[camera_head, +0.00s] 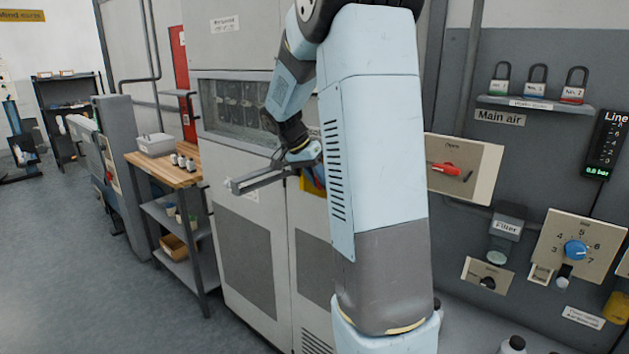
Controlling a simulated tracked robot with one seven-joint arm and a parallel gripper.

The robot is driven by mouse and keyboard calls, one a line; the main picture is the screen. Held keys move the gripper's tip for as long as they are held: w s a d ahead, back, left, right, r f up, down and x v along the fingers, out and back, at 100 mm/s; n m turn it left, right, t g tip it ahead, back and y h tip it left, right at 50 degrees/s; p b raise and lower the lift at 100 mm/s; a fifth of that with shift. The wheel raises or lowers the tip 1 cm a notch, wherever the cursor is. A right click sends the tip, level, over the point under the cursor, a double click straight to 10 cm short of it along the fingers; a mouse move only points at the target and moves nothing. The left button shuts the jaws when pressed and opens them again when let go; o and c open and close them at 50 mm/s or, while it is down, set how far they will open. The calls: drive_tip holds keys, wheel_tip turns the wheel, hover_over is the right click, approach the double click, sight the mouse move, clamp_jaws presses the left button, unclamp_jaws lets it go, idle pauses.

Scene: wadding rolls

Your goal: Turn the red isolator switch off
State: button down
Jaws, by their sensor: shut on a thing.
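A yellow plate (312,187) with a little red on it shows on the front of the grey cabinet, left of my upright arm link. I take it for the mount of the red isolator switch, which my arm mostly hides. My gripper (314,172) is at this plate, at the end of my bent wrist. It is shut on the switch's handle, but its fingertips are largely hidden. The angle the handle stands at cannot be told.
A grey bar (258,180) juts out left of my wrist. A wooden-topped bench (165,170) with a white box stands left of the cabinet (250,225). Floor at left is clear.

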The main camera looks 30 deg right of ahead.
drive_tip(key=g, duration=0.1)
drive_tip(key=g+h, duration=0.1)
drive_tip(key=g, duration=0.1)
drive_tip(key=g+h, duration=0.1)
drive_tip(key=shift+s+d+n, duration=0.1)
drive_tip(key=shift+d+n, duration=0.15)
drive_tip(key=shift+n, duration=0.15)
drive_tip(key=shift+g, duration=0.4)
drive_tip(key=c, duration=1)
unclamp_jaws()
drive_tip(key=shift+c, duration=0.2)
drive_tip(key=shift+a, duration=0.1)
drive_tip(key=shift+r, duration=0.1)
drive_tip(key=shift+w+a+r, duration=0.1)
drive_tip(key=shift+w+a, duration=0.05)
drive_tip(key=shift+w, duration=0.05)
drive_tip(key=v, duration=1.3)
drive_tip(key=shift+a, duration=0.15)
